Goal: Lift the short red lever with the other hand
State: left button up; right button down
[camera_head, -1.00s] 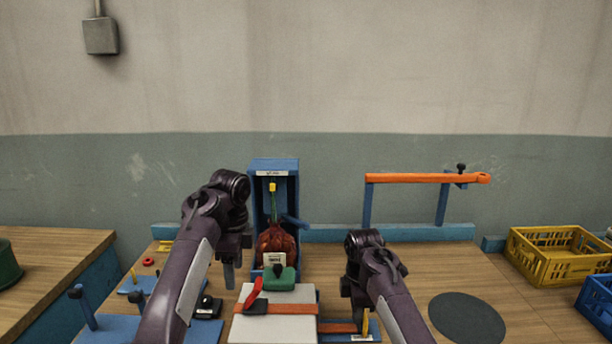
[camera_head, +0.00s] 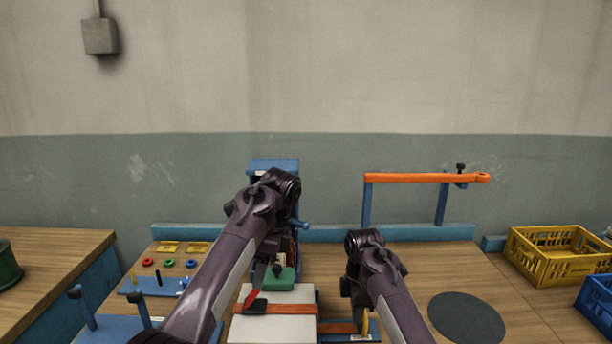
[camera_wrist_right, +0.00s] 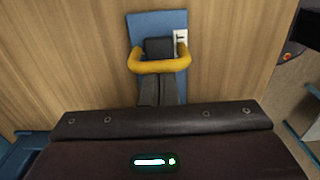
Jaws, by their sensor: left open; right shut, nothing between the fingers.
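The short red lever (camera_head: 251,296) rises at a tilt from a dark base on the white-topped box with an orange band. My left gripper (camera_head: 277,270) is open, above and behind the lever, in front of the green block (camera_head: 286,282). I see no contact between it and the lever. My right gripper (camera_head: 358,318) is shut and empty, low to the right of the box. In the right wrist view its dark fingers (camera_wrist_right: 160,92) reach to a yellow handle (camera_wrist_right: 160,65) on a blue plate (camera_wrist_right: 142,24), and the handle crosses over them.
My left arm hides most of the blue upright housing (camera_head: 273,164) behind the box. An orange bar (camera_head: 420,178) on blue posts stands at the back right. A dark disc (camera_head: 467,318) and yellow crate (camera_head: 556,254) are further right.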

pick_arm(q)
jog(key=shift+x, duration=2.15)
pick_arm(e)
jog(key=shift+d, duration=0.1)
pick_arm(q)
jog(key=c, duration=0.8)
jog(key=shift+c, duration=0.2)
jog(key=shift+a, duration=0.15)
